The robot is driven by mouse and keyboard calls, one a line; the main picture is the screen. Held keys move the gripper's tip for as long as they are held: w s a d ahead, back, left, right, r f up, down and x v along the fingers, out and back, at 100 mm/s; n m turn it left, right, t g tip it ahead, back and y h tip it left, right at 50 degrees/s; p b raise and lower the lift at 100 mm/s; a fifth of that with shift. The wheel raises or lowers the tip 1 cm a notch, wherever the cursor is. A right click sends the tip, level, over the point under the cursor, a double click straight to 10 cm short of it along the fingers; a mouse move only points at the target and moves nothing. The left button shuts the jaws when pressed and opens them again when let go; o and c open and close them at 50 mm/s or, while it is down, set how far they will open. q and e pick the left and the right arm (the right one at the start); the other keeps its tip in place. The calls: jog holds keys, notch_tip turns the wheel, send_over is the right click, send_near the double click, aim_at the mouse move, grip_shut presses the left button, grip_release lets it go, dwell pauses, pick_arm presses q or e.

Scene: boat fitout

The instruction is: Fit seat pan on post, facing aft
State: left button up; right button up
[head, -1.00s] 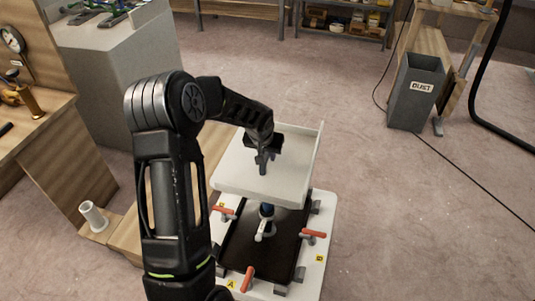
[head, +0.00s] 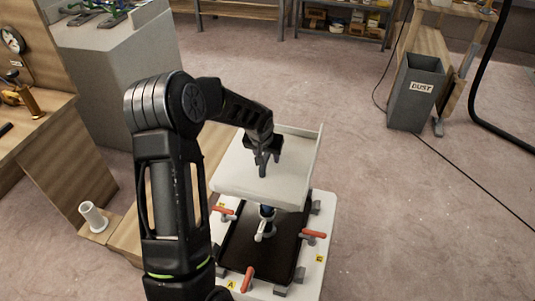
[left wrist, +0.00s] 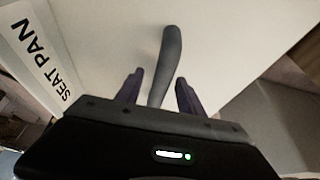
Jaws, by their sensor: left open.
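The white seat pan (head: 240,172) sits above the post (head: 266,222), with its raised edge at the far right side in the head view. Whether it is seated on the post is hidden beneath it. My left gripper (head: 263,165) is over the middle of the pan. In the left wrist view the open fingers (left wrist: 158,90) stand on either side of a grey upright handle (left wrist: 171,55) on the pan, with gaps visible. The pan's label reading SEAT PAN (left wrist: 38,62) shows at the left. My right gripper is not in view.
The post stands on a dark panel (head: 240,255) in a white base (head: 318,270) with several red-handled clamps (head: 314,234). A white cup-like part (head: 93,216) stands on a wooden ledge at left. A grey dust bin (head: 414,95) is at upper right.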

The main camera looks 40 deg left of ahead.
pick_arm(q)
jog(key=v, duration=0.8)
jog(key=shift+w+b, duration=0.1)
jog(key=shift+b, duration=0.2)
dwell(0.6)
